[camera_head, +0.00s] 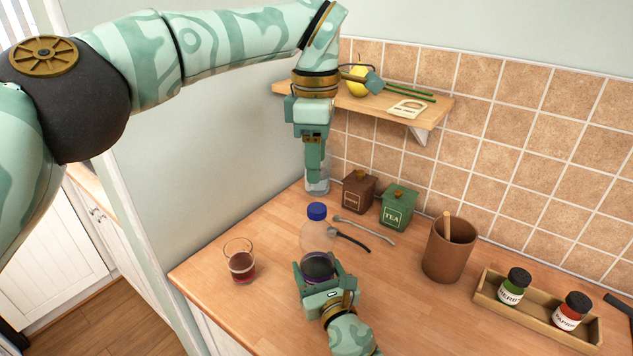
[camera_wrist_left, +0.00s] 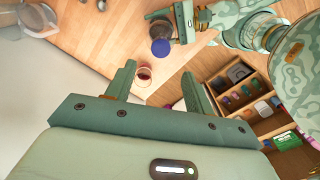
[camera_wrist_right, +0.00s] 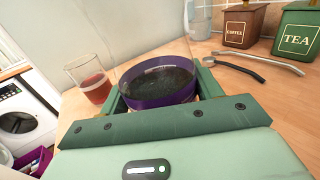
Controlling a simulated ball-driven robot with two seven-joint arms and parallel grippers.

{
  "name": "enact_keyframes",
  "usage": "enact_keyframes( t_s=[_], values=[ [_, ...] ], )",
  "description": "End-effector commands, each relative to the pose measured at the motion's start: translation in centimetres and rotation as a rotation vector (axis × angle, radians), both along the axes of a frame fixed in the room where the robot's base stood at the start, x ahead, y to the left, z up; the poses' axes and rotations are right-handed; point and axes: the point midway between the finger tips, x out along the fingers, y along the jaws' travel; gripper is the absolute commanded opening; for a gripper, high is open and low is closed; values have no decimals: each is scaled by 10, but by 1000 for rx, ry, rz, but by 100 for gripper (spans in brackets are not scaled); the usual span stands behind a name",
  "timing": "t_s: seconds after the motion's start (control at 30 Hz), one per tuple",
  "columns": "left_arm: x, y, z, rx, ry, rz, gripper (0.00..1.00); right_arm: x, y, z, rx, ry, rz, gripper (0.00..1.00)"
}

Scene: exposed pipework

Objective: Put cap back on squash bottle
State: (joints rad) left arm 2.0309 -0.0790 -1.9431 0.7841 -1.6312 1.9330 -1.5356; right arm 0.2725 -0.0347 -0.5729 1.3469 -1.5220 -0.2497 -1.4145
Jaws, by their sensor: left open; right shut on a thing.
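The squash bottle (camera_head: 315,237) is clear above and purple and dark below. It stands upright on the counter. A blue cap (camera_head: 317,211) sits at its top; I cannot tell how tightly it is seated. The cap also shows in the left wrist view (camera_wrist_left: 160,48). My right gripper (camera_head: 319,268) is shut on the lower part of the bottle, with a finger on each side in the right wrist view (camera_wrist_right: 160,90). My left gripper (camera_head: 315,176) hangs pointing down, open and empty, above and behind the bottle, apart from the cap.
A glass of red drink (camera_head: 242,264) stands left of the bottle. Tongs (camera_head: 364,230) lie behind it on the right. Brown (camera_head: 358,191) and green (camera_head: 398,206) tins, a brown pot (camera_head: 449,249) and a jar tray (camera_head: 540,312) stand further right. A shelf (camera_head: 380,103) is near my left gripper.

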Motion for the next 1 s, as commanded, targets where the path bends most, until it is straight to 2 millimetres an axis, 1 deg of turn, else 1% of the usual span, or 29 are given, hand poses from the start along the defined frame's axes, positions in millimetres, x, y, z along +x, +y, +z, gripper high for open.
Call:
enact_keyframes(
  t_s=[0.03,0.1,0.2,0.3,0.53,0.57,0.6,0.63,0.9,1.0],
  values=[
    [1,0,8,1,-3,1,53,0,0,0,0,0,0,0],
    [1,0,17,1,-2,1,53,0,0,0,0,0,0,0],
    [0,0,24,1,0,-1,53,0,0,0,0,0,0,0],
    [0,0,27,0,0,0,53,0,0,0,0,0,0,0],
    [0,0,27,0,1,0,53,0,0,0,0,0,0,0],
    [0,0,27,0,1,0,53,0,0,0,0,0,0,72],
    [0,0,27,0,1,0,53,0,0,0,0,0,0,84],
    [0,0,27,0,1,0,53,0,0,0,0,0,0,90],
    [0,0,27,0,1,0,53,0,0,0,0,0,0,90],
    [0,0,29,0,0,0,53,-5,-2,0,-1,1,0,90]
  ],
)
